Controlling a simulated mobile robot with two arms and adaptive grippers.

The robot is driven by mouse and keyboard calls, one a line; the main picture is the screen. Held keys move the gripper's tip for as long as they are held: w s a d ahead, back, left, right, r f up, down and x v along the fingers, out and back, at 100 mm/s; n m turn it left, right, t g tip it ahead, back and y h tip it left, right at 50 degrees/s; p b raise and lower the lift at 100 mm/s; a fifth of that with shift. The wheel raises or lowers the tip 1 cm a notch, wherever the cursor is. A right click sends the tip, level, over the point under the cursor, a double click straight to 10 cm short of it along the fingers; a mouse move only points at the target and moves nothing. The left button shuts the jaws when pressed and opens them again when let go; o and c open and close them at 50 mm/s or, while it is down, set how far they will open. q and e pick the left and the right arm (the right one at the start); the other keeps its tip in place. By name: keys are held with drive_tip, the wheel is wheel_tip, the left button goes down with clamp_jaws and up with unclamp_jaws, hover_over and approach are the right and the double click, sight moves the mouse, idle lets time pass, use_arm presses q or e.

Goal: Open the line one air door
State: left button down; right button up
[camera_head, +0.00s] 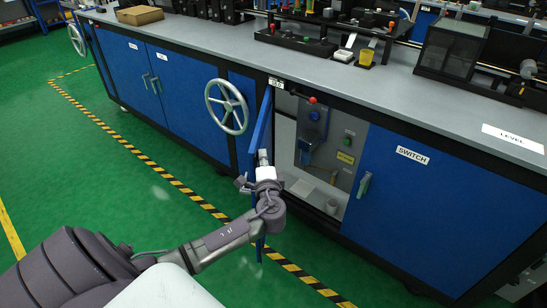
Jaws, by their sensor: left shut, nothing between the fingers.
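The blue air door (260,125) in the bench front stands swung outward, seen nearly edge-on. My left gripper (263,157) is shut and empty, at the door's free side in front of the opening. It overlaps the door in the picture; I cannot tell whether they touch. The door's lower part is partly hidden behind my left arm. My right gripper is not in view.
A closed blue door labelled SWITCH (430,205) is to the right. A handwheel (227,107) and closed blue double doors (150,75) are to the left. The grey worktop (400,85) carries machines. Green floor (110,190) with striped tape is clear at left.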

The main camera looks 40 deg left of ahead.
use_arm(q)
drive_tip(key=s+a+m+t+h+b, duration=0.1)
drive_tip(key=s+a, duration=0.2)
drive_tip(key=a, duration=0.5)
drive_tip(key=s+a+m+t+h+b, duration=0.1)
drive_tip(key=s+a+h, duration=0.1)
drive_tip(key=a, duration=0.6)
drive_tip(key=shift+s+b, duration=0.3)
drive_tip(key=shift+s, duration=0.4)
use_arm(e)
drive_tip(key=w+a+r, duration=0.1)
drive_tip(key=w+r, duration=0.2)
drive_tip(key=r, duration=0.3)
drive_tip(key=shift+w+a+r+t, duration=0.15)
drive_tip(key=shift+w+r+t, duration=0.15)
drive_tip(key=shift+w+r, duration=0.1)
use_arm(q)
drive_tip(key=shift+a, duration=0.1)
drive_tip(key=shift+f, duration=0.1)
